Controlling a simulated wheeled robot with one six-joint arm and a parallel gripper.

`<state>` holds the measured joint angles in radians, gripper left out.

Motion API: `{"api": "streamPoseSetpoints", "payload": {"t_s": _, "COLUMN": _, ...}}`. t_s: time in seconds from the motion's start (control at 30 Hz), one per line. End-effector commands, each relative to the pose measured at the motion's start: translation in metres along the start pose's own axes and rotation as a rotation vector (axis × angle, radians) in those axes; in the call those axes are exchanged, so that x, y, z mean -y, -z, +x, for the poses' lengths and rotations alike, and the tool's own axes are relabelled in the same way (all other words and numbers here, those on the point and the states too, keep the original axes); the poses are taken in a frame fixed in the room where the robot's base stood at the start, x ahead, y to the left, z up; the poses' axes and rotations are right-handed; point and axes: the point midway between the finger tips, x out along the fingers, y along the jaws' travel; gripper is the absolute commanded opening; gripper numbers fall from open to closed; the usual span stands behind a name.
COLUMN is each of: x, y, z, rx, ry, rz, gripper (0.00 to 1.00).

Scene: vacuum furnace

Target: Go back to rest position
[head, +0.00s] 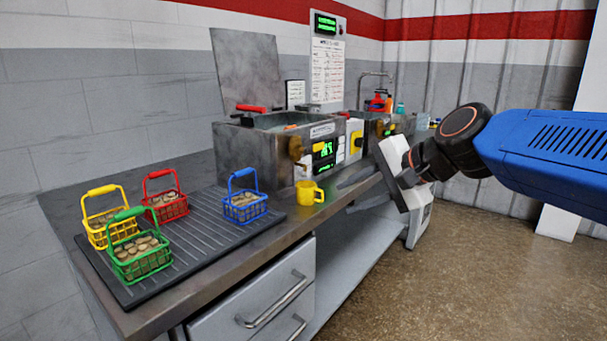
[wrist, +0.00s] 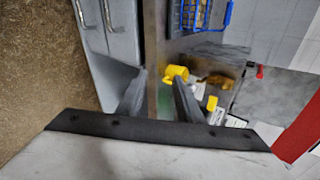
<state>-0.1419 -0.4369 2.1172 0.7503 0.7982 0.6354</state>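My gripper (head: 346,197) is at the right in the head view, at the end of the blue arm, beside the front edge of the bench. Its two grey fingers are apart with nothing between them. They also show spread in the wrist view (wrist: 160,76). A yellow mug (head: 309,193) stands on the bench just left of the fingertips; in the wrist view the mug (wrist: 175,72) appears beyond them, partly behind one finger.
A dark ribbed mat (head: 207,230) holds yellow (head: 110,231), red (head: 169,208), green (head: 142,264) and blue (head: 246,213) baskets of round pieces. Metal tanks (head: 240,155) with control panels stand behind. Drawers (head: 250,300) are below the bench. The floor (head: 470,270) at right is clear.

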Motion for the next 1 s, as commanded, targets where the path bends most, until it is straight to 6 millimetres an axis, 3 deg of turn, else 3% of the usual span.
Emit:
{"api": "streamPoseSetpoints", "payload": {"t_s": 0.03, "x": -0.031, "y": -0.001, "z": -0.008, "rx": -0.024, "ry": -0.049, "rz": -0.084, "gripper": 0.33}}
{"api": "streamPoseSetpoints", "payload": {"t_s": 0.3, "x": -0.193, "y": 0.002, "z": -0.047, "rx": -0.083, "ry": -0.368, "rz": -0.546, "gripper": 0.33}}
{"api": "streamPoseSetpoints", "payload": {"t_s": 0.5, "x": -0.291, "y": 0.004, "z": -0.075, "rx": -0.064, "ry": -0.591, "rz": -0.813, "gripper": 0.33}}
{"api": "streamPoseSetpoints", "payload": {"t_s": 0.6, "x": -0.321, "y": 0.005, "z": -0.085, "rx": -0.047, "ry": -0.665, "rz": -0.893, "gripper": 0.33}}
{"api": "streamPoseSetpoints", "payload": {"t_s": 0.7, "x": -0.336, "y": 0.005, "z": -0.09, "rx": -0.037, "ry": -0.704, "rz": -0.936, "gripper": 0.33}}
{"api": "streamPoseSetpoints", "payload": {"t_s": 1.0, "x": -0.34, "y": 0.006, "z": -0.092, "rx": -0.032, "ry": -0.718, "rz": -0.951, "gripper": 0.33}}
